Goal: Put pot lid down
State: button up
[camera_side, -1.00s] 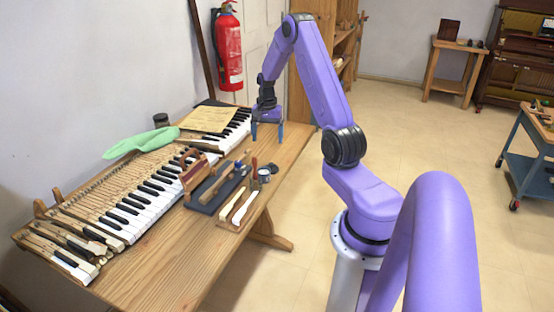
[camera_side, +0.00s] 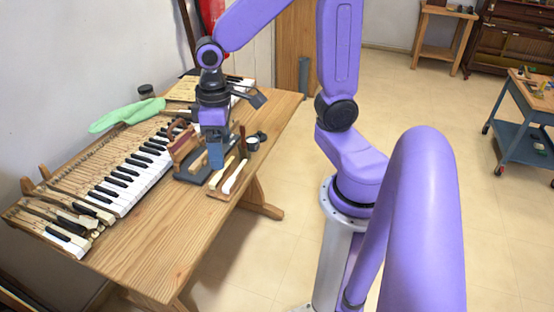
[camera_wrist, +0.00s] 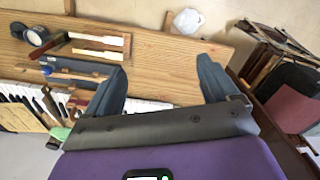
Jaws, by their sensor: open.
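A small round pot (camera_side: 252,143) with a pale top stands near the table's right edge. It also shows in the wrist view (camera_wrist: 37,37). A dark round piece (camera_side: 262,135), perhaps the pot lid, lies right beside it and also shows in the wrist view (camera_wrist: 18,30). My gripper (camera_side: 216,160) hangs over the tool area, to the left of the pot. In the wrist view my gripper (camera_wrist: 162,80) has its fingers spread with nothing between them. In the side view it hides part of the dark tray (camera_side: 188,172).
Piano keys (camera_side: 132,185) run along the wooden table (camera_side: 165,250). A green cloth (camera_side: 125,114) lies behind the keys. The table's front right is bare.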

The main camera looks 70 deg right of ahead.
jog(key=s+a+r+n, duration=0.1)
jog(key=s+a+n, duration=0.1)
jog(key=s+n, duration=0.6)
jog(key=s, duration=0.6)
